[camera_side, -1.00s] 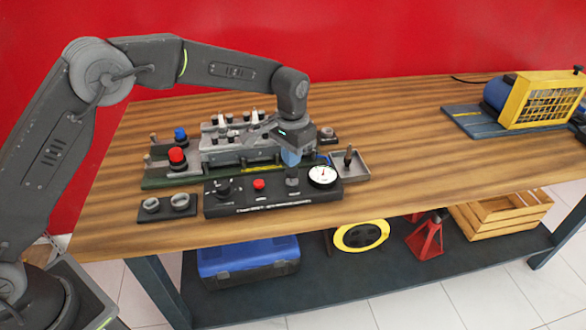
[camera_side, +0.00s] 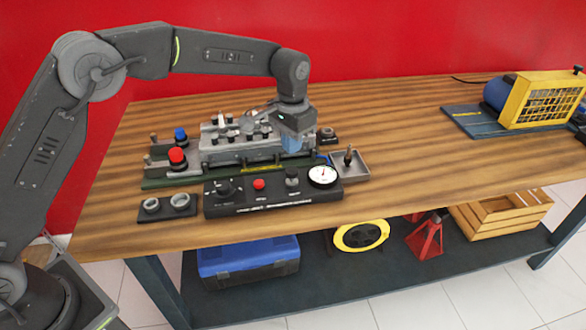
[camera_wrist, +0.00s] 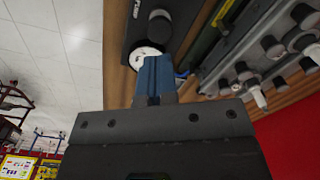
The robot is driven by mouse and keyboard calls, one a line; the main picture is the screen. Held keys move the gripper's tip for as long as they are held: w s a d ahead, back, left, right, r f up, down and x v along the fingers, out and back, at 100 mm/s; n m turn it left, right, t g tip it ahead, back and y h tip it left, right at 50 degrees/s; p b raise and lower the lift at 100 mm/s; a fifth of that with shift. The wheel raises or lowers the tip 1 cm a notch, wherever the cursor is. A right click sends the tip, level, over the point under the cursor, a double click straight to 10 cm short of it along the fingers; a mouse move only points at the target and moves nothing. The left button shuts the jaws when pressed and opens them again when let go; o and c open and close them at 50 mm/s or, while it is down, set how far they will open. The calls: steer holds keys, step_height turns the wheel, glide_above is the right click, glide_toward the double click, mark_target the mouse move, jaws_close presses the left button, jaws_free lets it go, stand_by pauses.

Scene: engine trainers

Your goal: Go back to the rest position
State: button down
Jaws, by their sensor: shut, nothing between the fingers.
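My gripper (camera_side: 291,144) is above the right end of the grey engine block (camera_side: 228,145) in the side view, behind the black control panel (camera_side: 262,195). Its blue fingers point down and are shut with nothing between them. They also show closed together in the wrist view (camera_wrist: 154,75). The panel carries a red button (camera_side: 258,184), a black knob (camera_side: 292,177) and a white dial (camera_side: 322,175). In the wrist view the fingertips overlap part of the white dial (camera_wrist: 146,55). I cannot tell the exact gap between the fingers and the block.
A grey tray (camera_side: 350,166) with a small upright part stands right of the panel. A plate with two rings (camera_side: 167,206) lies at the left front. A yellow-caged machine (camera_side: 540,100) stands at the far right. The wooden table (camera_side: 420,140) between is clear.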

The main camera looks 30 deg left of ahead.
steer(key=shift+r, duration=0.85)
steer(key=s+a+r+n+t, duration=0.1)
steer(key=s+a+r, duration=0.2)
steer(key=s+r, duration=0.35)
steer(key=s+a+r+t, duration=0.2)
steer(key=s+a+r, duration=0.2)
steer(key=s+r, duration=0.3)
steer(key=s+a+f+n+t, duration=0.1)
steer(key=s+a+f, duration=0.1)
steer(key=s, duration=0.7)
steer(key=s+a+f+n+t, duration=0.1)
steer(key=s+a, duration=0.1)
steer(key=s, duration=0.8)
steer(key=shift+f+t, duration=0.3)
steer(key=shift+f, duration=0.1)
